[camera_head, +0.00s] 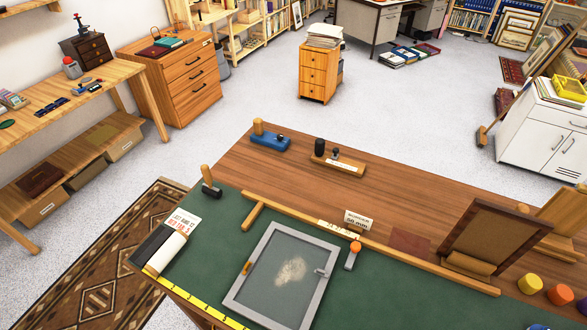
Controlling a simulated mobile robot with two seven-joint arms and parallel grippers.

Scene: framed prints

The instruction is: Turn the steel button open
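A grey picture frame (317,299) lies on the green mat (220,240) of the wooden bench. Its panel (270,292) is grey-green with a pale blotch. A small grey metal piece, which looks like the steel button (321,271), sits on the frame's right rail and seems to reach inward over the panel's edge. It is too small to tell its exact angle. A small brass-coloured piece (246,268) sits on the left rail. Neither of my grippers is in view.
A grey tool with an orange knob (353,255) stands just right of the frame. A wooden rail (385,254) runs behind it. A brown framed stand (492,236) is at the right. A roll (166,253) lies at the left.

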